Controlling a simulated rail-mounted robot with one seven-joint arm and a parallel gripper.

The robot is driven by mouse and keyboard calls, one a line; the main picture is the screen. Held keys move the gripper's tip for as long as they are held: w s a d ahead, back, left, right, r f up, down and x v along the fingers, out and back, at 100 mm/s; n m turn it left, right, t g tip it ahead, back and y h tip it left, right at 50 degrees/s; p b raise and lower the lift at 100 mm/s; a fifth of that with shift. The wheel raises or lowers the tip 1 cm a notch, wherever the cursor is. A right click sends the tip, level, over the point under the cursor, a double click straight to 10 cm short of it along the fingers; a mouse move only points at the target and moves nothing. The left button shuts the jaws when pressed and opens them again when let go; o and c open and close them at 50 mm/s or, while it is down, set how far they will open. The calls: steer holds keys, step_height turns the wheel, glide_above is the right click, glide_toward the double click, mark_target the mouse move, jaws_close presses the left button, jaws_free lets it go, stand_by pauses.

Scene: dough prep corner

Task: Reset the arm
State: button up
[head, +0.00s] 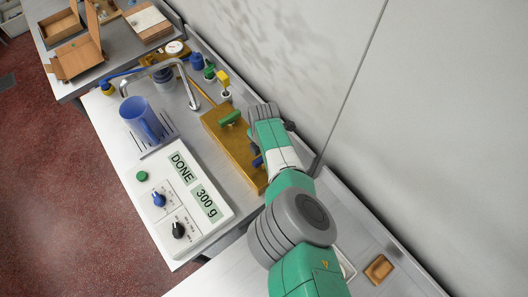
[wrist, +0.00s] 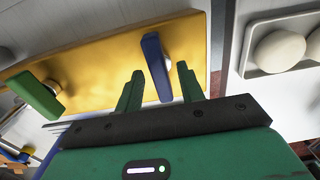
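My gripper (wrist: 158,85) shows in the wrist view with its two green fingers apart. The blue lever (wrist: 155,58) on the yellow panel lies in the gap between the fingers; I see no clear contact. A green lever (wrist: 38,97) stands on the same panel to the left. In the head view my arm reaches over the yellow panel (head: 222,140), and the gripper is hidden behind the arm. The green lever (head: 230,117) and part of the blue lever (head: 257,161) show beside the arm.
A blue jug (head: 142,121) stands under a curved metal tap (head: 188,85). A white control box (head: 187,212) reads "DONE" and "300 g". A white tray (wrist: 250,66) with pale round balls lies right of the panel. The wall (head: 420,120) is close to my arm's right.

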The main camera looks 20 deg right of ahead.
step_height(320, 180, up, 5)
steer(key=p, duration=0.3)
steer(key=shift+f, duration=0.25)
